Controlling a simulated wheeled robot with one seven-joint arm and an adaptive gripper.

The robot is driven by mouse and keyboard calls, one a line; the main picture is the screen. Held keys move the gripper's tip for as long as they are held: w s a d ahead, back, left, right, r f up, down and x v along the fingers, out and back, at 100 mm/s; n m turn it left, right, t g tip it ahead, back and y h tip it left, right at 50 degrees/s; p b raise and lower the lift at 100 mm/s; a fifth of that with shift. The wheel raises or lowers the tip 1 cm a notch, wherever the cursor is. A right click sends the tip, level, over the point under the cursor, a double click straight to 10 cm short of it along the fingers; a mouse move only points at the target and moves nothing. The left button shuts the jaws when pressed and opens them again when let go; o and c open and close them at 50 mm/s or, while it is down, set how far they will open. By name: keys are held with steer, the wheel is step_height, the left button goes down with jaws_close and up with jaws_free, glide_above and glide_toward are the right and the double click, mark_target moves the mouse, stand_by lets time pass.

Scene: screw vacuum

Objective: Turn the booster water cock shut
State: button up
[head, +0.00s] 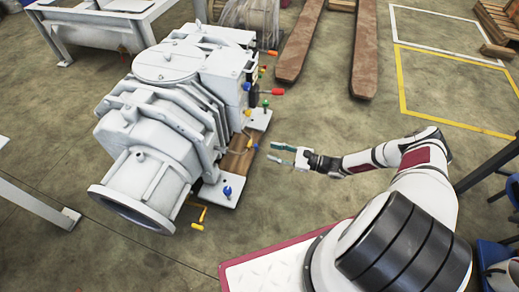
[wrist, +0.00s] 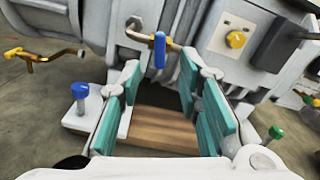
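A small brass cock with a blue lever handle (wrist: 159,50) is on the grey-white machine, straight ahead of my gripper in the wrist view. Its handle hangs about vertical, below the brass stem. No label shows, so I cannot tell for certain that it is the booster water cock. My gripper (wrist: 160,88) is open, with its teal fingers spread and nothing between them. The blue handle appears beyond the fingertips, roughly centred between them, with no contact visible. In the head view my gripper (head: 281,154) is beside the right side of the vacuum machine (head: 165,100).
Another brass cock with a yellow handle (wrist: 14,52) is at the left. A blue knob (wrist: 80,90) and a green knob (wrist: 275,133) stand on the base. A red handle (head: 278,92) juts out from the machine.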

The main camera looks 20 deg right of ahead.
mark_target(258, 148)
steer(key=b+x, duration=0.1)
steer(key=x, duration=0.5)
steer(key=shift+w+a, duration=0.2)
steer(key=shift+a, duration=0.05)
jaws_close()
